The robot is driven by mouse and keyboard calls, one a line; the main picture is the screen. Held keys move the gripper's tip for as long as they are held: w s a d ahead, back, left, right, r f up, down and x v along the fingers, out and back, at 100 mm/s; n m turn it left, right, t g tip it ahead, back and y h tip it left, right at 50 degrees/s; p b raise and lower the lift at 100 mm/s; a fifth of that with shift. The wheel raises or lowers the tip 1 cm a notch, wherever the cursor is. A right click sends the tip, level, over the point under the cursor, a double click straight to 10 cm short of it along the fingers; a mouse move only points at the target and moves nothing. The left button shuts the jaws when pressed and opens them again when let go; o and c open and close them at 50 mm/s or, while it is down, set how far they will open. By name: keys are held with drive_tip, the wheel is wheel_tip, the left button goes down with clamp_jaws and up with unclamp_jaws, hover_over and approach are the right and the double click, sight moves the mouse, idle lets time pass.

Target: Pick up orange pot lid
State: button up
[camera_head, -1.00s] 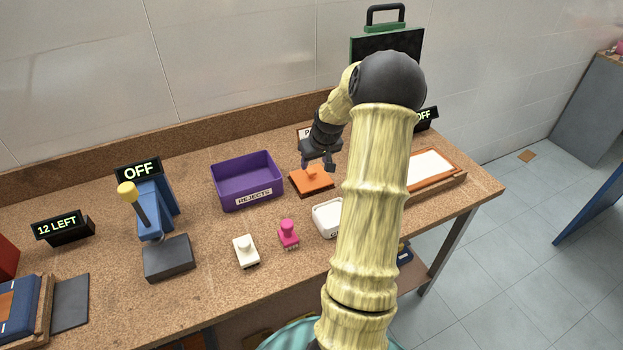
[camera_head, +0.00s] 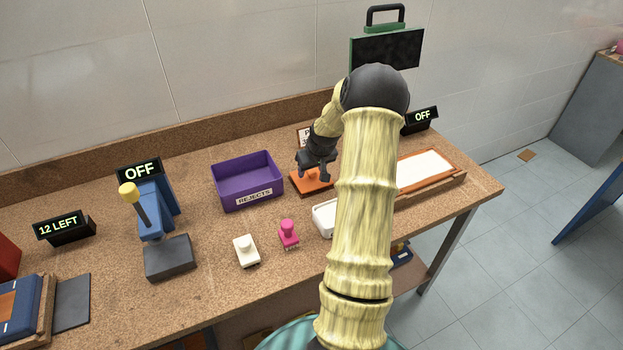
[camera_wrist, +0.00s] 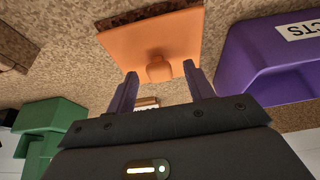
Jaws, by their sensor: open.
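The orange pot lid (camera_head: 313,187) is a flat square plate with a small knob in its middle. It lies on the cork-brown workbench, right of the purple bin. In the wrist view the lid (camera_wrist: 183,32) is at the top, its knob (camera_wrist: 159,69) facing the gap between the fingers. My gripper (camera_head: 313,171) is close over the lid, and partly hides it in the head view. In the wrist view my gripper (camera_wrist: 158,88) is open, one finger on each side of the knob's line, with nothing held. I cannot tell whether the fingers touch the lid.
The purple REJECTS bin (camera_head: 232,199) stands just left of the lid. A white dish (camera_head: 322,218), a pink stamp (camera_head: 288,234) and a white stamp (camera_head: 246,251) stand nearer the front. An orange-framed tray (camera_head: 438,178) is at right.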

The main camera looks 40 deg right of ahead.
sight(312, 172)
drive_tip(key=c, duration=1.1)
drive_tip(key=shift+r, duration=0.1)
wheel_tip(312, 172, up, 10)
drive_tip(key=shift+f, duration=0.1)
